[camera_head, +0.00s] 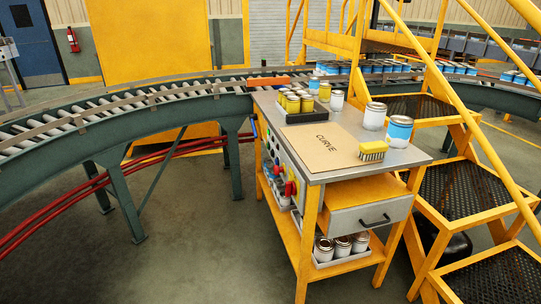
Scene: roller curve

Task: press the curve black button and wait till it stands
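A grey and yellow workbench (411,162) stands right of the middle. The bench's left side carries a pale control panel (281,156) with several small coloured buttons and red handles. Dark spots show on the panel, but they are too small to tell which is the black button or whether it is pressed. Neither of my grippers is in view.
A curved roller conveyor (140,101) runs from the left to behind the bench. Cans stand on the bench, including a blue and white can (399,131), near a yellow brush (372,150). Yellow stairs (460,190) stand at the right. Floor (215,240) is clear in front left.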

